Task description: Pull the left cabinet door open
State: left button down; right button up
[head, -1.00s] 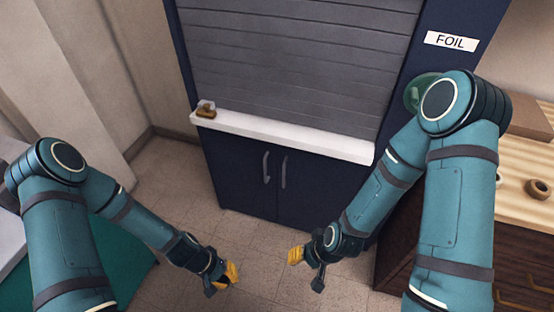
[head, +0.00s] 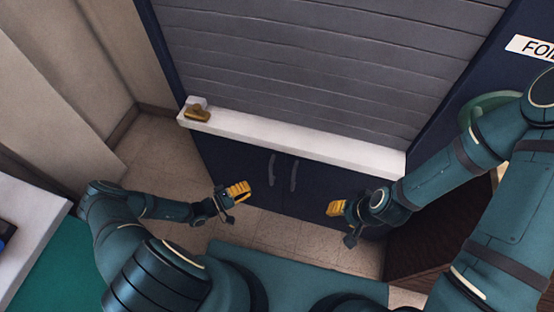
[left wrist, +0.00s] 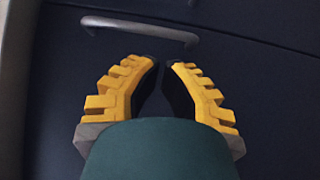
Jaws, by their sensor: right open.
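The dark navy left cabinet door (head: 238,160) is shut below the white ledge. Its grey vertical handle (head: 271,169) stands beside the centre seam. My left gripper (head: 243,201) is in front of and below this door, left of the handle and apart from it. In the left wrist view a grey bar handle (left wrist: 140,29) lies beyond the yellow-backed fingers of my left gripper (left wrist: 162,66), with nothing seen between them. The fingertips are close together there, and their opening is unclear. My right gripper (head: 342,224) is open and empty, low before the right door.
The right door's handle (head: 294,174) is close to the left one. A small brown object (head: 197,113) sits on the ledge's left end (head: 190,122). A grey slatted shutter (head: 320,70) rises above. A dark wooden cabinet (head: 425,245) is at right. Floor (head: 160,160) is clear at left.

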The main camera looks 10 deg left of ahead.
aim_at(274, 170)
pick_arm(q)
jog(key=shift+t+y, duration=0.3)
jog(key=shift+t, duration=0.1)
jog(key=x, duration=0.3)
jog(key=b+x, duration=0.1)
jog(key=x, duration=0.6)
jog(key=shift+w+a+b, duration=0.35)
jog(key=shift+w+a, duration=0.05)
jog(key=shift+s, duration=0.15)
